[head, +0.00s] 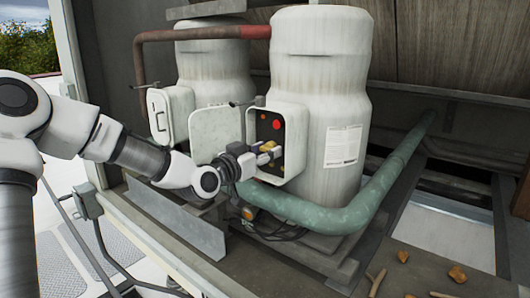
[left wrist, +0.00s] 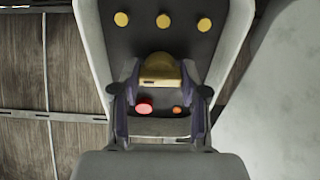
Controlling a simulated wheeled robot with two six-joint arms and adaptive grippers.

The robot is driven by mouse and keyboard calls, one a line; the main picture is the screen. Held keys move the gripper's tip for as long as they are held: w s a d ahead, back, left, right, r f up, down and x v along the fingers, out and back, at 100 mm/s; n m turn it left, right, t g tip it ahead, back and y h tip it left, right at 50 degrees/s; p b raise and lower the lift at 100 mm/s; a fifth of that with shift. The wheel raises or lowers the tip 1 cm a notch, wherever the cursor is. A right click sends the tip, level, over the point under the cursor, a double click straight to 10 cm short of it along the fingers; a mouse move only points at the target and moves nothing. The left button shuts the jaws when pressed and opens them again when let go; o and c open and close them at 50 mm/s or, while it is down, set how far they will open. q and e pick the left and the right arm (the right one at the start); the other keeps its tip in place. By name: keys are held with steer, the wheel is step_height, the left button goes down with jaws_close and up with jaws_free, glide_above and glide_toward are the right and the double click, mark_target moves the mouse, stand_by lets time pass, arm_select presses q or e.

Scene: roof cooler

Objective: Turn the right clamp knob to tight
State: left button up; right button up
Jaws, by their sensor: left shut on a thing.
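A white control box (head: 294,115) on the front of the right tank stands open, with its pale cover (head: 215,132) swung to the left. Its dark panel (left wrist: 190,41) fills the upper middle of the left wrist view. My left gripper (head: 268,152) reaches into the box from the left. In the left wrist view its fingers (left wrist: 160,88) are shut on a yellow knob (left wrist: 160,71), one on each side. The fingers hide part of the knob. No tight mark is readable. My right gripper is not in view.
A red button (left wrist: 144,107) and a small orange one (left wrist: 177,110) sit close to the fingers. Several yellow round parts (left wrist: 163,21) line the panel. A green pipe (head: 345,215) curves below the box. Cables (head: 265,228) hang under it.

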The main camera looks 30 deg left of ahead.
arm_select(q)
steer(key=shift+a+r, duration=0.15)
steer(key=shift+r, duration=0.15)
steer(key=o, duration=1.1)
steer(key=shift+o, duration=0.2)
steer(key=shift+f, duration=0.15)
